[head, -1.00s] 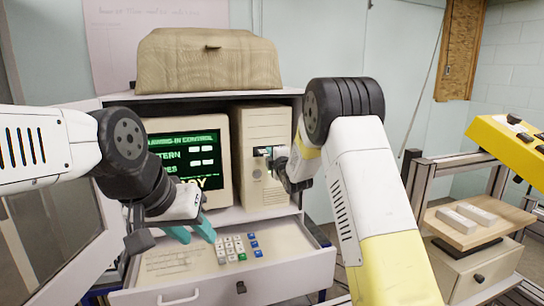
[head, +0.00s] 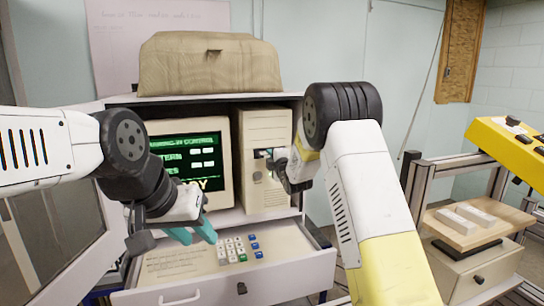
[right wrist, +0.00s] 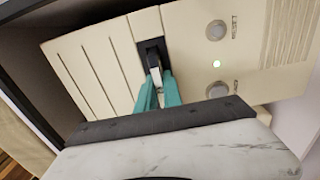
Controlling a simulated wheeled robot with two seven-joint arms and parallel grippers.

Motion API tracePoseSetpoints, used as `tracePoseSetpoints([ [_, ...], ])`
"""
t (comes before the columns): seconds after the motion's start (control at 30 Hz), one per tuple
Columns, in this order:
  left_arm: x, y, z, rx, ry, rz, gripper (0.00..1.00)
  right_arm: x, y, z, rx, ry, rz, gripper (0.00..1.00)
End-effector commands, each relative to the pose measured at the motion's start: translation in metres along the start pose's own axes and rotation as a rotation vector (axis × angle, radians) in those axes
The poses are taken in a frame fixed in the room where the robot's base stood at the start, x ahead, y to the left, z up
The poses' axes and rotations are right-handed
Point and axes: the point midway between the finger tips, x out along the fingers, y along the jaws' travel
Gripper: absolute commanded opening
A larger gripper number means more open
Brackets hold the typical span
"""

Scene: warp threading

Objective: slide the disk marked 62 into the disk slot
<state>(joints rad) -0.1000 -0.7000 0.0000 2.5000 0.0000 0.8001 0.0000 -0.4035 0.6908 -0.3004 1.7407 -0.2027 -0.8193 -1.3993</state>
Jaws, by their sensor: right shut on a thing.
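A beige computer tower (head: 263,190) stands in the cabinet. The disk slot, a dark upright recess in its front, shows in the right wrist view (right wrist: 152,46). My right gripper (right wrist: 157,88) is shut, its teal fingers at the slot's mouth. A narrow grey-and-dark piece, likely the disk (right wrist: 155,62), sits between the fingertips and reaches into the recess. The number 62 cannot be read, and how deep it sits is unclear. In the head view my right gripper (head: 283,168) covers part of the tower front. My left gripper (head: 193,232) is open and empty above the drawer.
A monitor (head: 190,160) with green text stands left of the tower. A covered case (head: 210,65) sits on top. Two pale blocks (head: 468,217) lie on a wooden board at right.

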Motion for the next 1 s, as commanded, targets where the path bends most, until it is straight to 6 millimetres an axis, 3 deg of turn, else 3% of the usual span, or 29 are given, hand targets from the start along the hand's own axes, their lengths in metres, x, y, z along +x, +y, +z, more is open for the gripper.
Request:
tracePoseSetpoints([
  [0.8, 0.0000, 0.0000, 0.0000, 0.000, 0.000, 0.000, 0.36, 0.0133, 0.0008, 0.0085, -0.001, -0.014, 0.002, 0.00],
  [0.83, 0.0000, 0.0000, 0.0000, 0.000, 0.000, 0.000, 0.36, 0.0133, 0.0008, 0.0086, -0.001, -0.014, 0.002, 0.12],
  [0.9, 0.0000, 0.0000, 0.0000, 0.000, 0.000, 0.000, 0.36, 0.0133, 0.0008, 0.0087, -0.002, -0.015, 0.002, 0.26],
  [0.97, 0.0000, 0.0000, 0.0000, 0.000, 0.000, 0.000, 0.36, 0.0133, 0.0004, 0.0087, -0.002, -0.015, 0.001, 0.36],
  [1.0, 0.0000, 0.0000, 0.0000, 0.000, 0.000, 0.000, 0.36, 0.0130, 0.0004, 0.0087, -0.002, -0.015, 0.001, 0.36],
])
